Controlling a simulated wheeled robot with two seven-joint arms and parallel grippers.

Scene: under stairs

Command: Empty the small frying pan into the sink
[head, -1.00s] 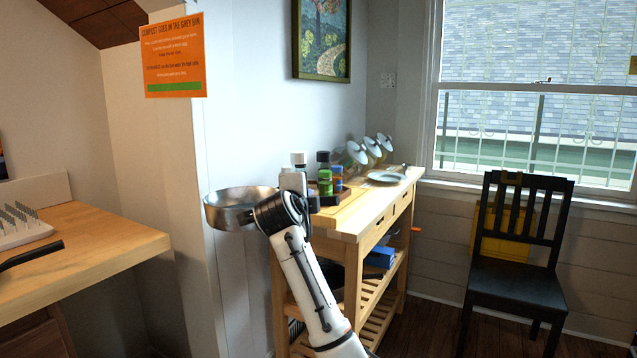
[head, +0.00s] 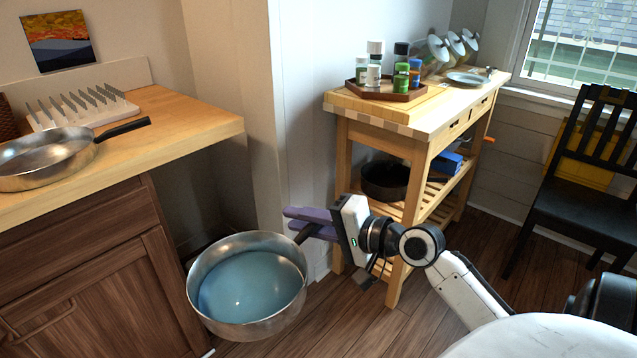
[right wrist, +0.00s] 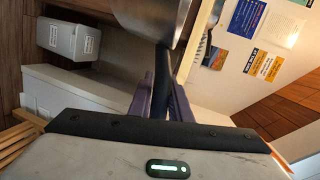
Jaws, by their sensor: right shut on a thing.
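The frying pan in my grip (head: 247,335) is a deep steel pan with a dark handle, holding bluish liquid. My right gripper (head: 308,222) has purple fingers and is shut on its handle. The pan hangs about level in the air, over the floor, to the right of the counter cabinet. In the right wrist view the pan's metal side (right wrist: 152,18) shows at the top and its dark handle (right wrist: 162,70) runs between the fingers. A second steel pan (head: 45,178) with a black handle sits on the counter at the left. No sink is in view. My left gripper is not in view.
The wooden counter (head: 200,125) on the left holds a spiked rack (head: 85,108). A wooden cart (head: 375,118) stands behind my right gripper, with a tray of jars (head: 385,92) on top and a dark pan (head: 385,182) below. A black chair (head: 585,185) stands at the right.

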